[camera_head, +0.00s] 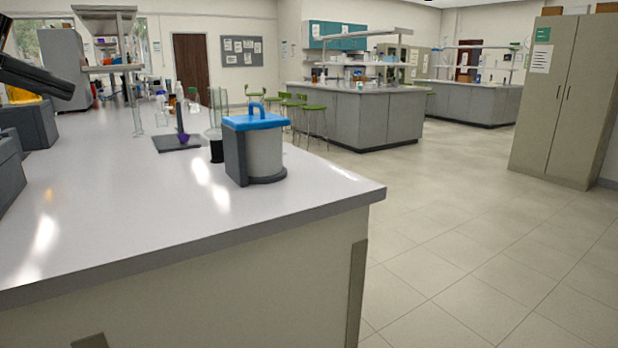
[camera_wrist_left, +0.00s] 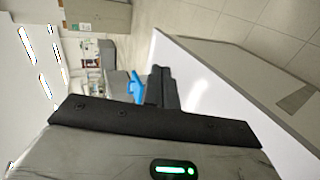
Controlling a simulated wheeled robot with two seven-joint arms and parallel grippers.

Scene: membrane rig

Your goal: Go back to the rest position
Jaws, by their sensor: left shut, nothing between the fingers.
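My left gripper (camera_head: 66,90) comes in at the upper left edge of the head view, above the white bench (camera_head: 130,225). Only its dark end shows there. In the left wrist view its dark fingers (camera_wrist_left: 163,86) are together, with nothing between them. The left gripper is apart from the blue-lidded container (camera_head: 262,150), which stands upright near the bench's right end. The container's blue part also shows behind the fingers in the left wrist view (camera_wrist_left: 136,87). My right gripper is in neither view.
A stand with a dark base (camera_head: 178,143) and a clear cylinder with a black base (camera_head: 216,150) stand beside the container. Dark grey equipment (camera_head: 30,125) stands at the bench's left. The bench front is bare. Open floor (camera_head: 470,240) lies right, before a tall cabinet (camera_head: 565,100).

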